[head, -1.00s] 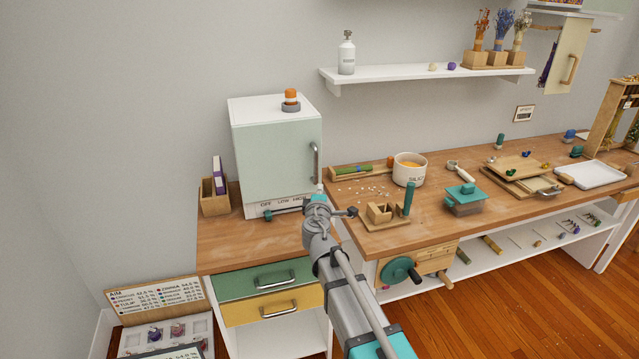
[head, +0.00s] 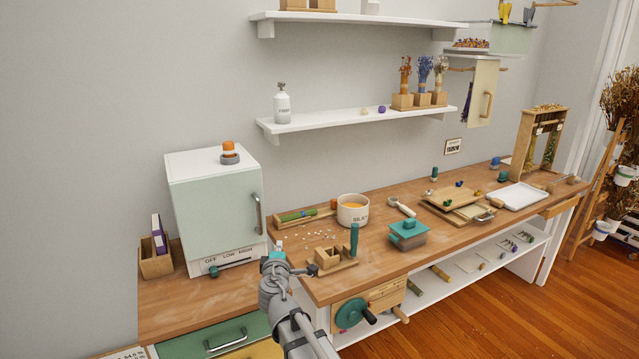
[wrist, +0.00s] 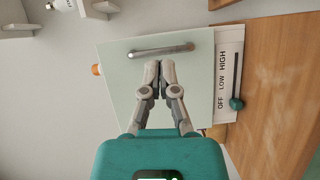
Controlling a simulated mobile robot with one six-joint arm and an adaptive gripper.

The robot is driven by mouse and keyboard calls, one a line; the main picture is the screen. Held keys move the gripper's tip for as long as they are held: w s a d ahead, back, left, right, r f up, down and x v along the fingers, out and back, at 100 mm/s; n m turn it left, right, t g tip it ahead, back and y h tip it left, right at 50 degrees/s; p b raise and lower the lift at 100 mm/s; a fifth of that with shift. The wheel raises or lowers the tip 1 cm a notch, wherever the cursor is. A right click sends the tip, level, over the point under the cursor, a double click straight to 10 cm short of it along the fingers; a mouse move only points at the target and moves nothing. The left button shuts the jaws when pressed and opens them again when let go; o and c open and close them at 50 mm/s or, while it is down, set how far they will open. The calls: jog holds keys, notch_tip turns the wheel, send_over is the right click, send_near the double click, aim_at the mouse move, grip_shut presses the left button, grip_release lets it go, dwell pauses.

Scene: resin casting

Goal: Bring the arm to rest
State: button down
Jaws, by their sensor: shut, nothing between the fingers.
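My gripper (wrist: 160,68) is shut and empty in the wrist view, its fingertips together in front of the pale green door of the cabinet (wrist: 118,80), below the bar handle (wrist: 160,51) in that picture. In the head view my arm reaches up from the bottom, its end near the lower right corner of the cabinet (head: 212,205). The fingers are too small there to make out. The teal-knobbed lever (wrist: 237,103) on the cabinet's OFF LOW HIGH panel is at the OFF end, apart from the fingers.
The workbench (head: 290,285) carries a wooden block holder (head: 330,258), a white pot (head: 353,210) with orange contents and a teal-lidded box (head: 407,236). A wall shelf (head: 360,118) is above. An orange-topped item (head: 229,152) stands on the cabinet.

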jog(key=s+d+f+m+g+h+p, duration=0.1)
jog(key=d+f+m+g+h, duration=0.2)
jog(key=d, duration=0.6)
jog(key=s+d+f+m+g+h+p, duration=0.1)
jog(key=s+d+m+g+h+p, duration=0.1)
jog(key=d+m, duration=0.45)
jog(key=s+d+f+m+g+h+p, duration=0.1)
jog(key=d+f+m+g+h, duration=0.15)
jog(key=d, duration=0.75)
jog(key=s+d+f+m+g+y+p, duration=0.1)
jog(key=s+d+m+g+y+p, duration=0.1)
jog(key=s, duration=0.6)
jog(key=s+d+f+m+g+y+p, duration=0.1)
jog(key=s+d+m+g+y+p, duration=0.1)
jog(key=s+d+g, duration=0.4)
jog(key=s+m+g+y, duration=0.1)
jog(key=s+m, duration=0.1)
jog(key=shift+s+d+f+m+g, duration=0.15)
jog(key=shift+s+f+m+g, duration=0.15)
jog(key=shift+s+g, duration=0.1)
